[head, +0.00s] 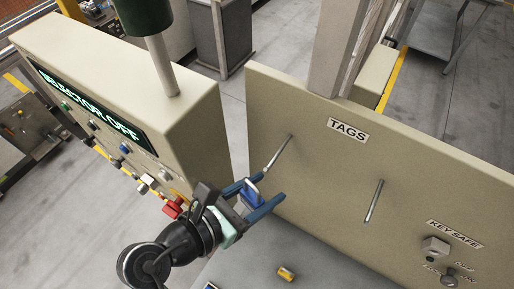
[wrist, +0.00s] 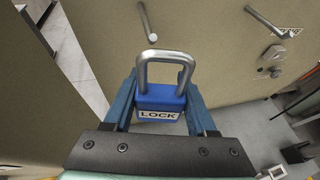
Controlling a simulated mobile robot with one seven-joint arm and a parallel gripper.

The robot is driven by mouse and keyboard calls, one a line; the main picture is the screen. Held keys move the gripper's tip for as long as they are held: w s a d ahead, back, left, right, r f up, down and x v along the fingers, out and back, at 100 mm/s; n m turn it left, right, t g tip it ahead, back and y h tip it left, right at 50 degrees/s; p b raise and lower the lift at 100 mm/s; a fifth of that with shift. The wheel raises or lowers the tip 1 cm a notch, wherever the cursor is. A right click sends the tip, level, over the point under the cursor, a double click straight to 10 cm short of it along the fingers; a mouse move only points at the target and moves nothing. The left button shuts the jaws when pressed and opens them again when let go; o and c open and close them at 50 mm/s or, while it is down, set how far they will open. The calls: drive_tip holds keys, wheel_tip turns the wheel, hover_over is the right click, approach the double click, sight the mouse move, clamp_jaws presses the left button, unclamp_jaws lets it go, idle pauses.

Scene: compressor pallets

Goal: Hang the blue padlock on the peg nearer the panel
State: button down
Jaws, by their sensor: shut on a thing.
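The blue padlock (wrist: 162,98) has a silver shackle and a white LOCK label. My gripper (head: 258,194) is shut on it, with its blue fingers on both sides of the padlock's body. In the wrist view the shackle points up, toward the board. The padlock also shows in the head view (head: 252,194). The peg nearer the panel (head: 278,153) sticks out of the beige board, above and a little right of my gripper in the head view. It shows in the wrist view (wrist: 147,22) just above the shackle, apart from it in the picture.
The second peg (head: 373,201) is farther right on the TAGS board (head: 310,170). A key safe switch (head: 435,247) is at lower right. The control panel (head: 190,130) with buttons stands close on the left. A yellow object (head: 286,273) lies on the grey surface below.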

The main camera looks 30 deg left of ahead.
drive_tip(key=w, duration=0.2)
drive_tip(key=w+b, duration=0.1)
drive_tip(key=w, duration=0.1)
drive_tip(key=w+b, duration=0.1)
drive_tip(key=w, duration=0.1)
drive_tip(key=shift+w+d+f, duration=0.15)
drive_tip(key=shift+w+f, duration=0.05)
drive_tip(key=shift+f, duration=0.2)
drive_tip(key=shift+p, duration=0.35)
drive_tip(key=shift+w+f, duration=0.1)
drive_tip(key=shift+f, duration=0.1)
idle(0.4)
drive_tip(key=shift+c, duration=0.6)
unclamp_jaws()
